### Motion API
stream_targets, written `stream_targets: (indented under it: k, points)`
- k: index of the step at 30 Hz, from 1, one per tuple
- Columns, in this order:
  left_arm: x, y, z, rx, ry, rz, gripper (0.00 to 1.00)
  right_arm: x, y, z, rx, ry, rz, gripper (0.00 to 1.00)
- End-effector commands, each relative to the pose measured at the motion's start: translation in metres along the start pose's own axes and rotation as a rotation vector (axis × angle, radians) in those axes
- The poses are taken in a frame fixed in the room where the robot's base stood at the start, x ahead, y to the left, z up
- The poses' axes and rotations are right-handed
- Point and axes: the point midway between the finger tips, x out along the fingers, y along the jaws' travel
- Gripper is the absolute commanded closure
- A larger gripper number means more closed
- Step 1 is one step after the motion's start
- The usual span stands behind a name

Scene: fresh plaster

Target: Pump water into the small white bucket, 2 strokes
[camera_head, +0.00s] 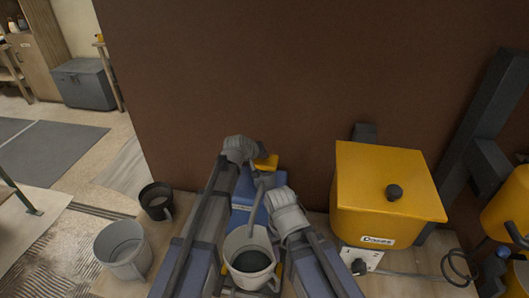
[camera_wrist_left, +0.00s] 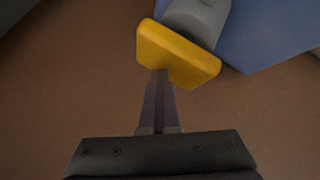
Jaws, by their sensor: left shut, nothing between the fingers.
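A blue pump (camera_head: 243,217) stands against the brown wall, with a yellow handle (camera_head: 267,162) on top and a grey spout. A small white bucket (camera_head: 241,237) stands in front of it, below the spout, with a dark inside; I cannot tell the water level. My left gripper (camera_head: 254,160) is at the yellow handle. In the left wrist view its thin fingers (camera_wrist_left: 160,78) are together and empty, tips at the lower edge of the handle (camera_wrist_left: 178,53). My right gripper (camera_head: 287,214) is right of the pump, beside the bucket; its fingers are not clear.
A dark bucket (camera_head: 157,201) and a larger pale bucket (camera_head: 124,249) stand to the left. The brown wall (camera_head: 290,70) closes off the back.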

Motion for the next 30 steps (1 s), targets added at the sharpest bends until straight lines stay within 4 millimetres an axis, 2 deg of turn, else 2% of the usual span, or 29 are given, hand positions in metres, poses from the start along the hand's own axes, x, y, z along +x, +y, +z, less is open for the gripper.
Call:
stream_targets:
  k: [18, 30]
  points:
    - [-0.026, 0.019, -0.02, 0.0, 0.001, 0.0, 1.0, -0.038, 0.004, 0.002, 0.0, 0.0, 0.0, 0.5]
    - [-0.027, 0.02, -0.021, 0.0, 0.001, 0.0, 1.0, -0.039, 0.004, 0.002, 0.0, 0.0, 0.0, 0.5]
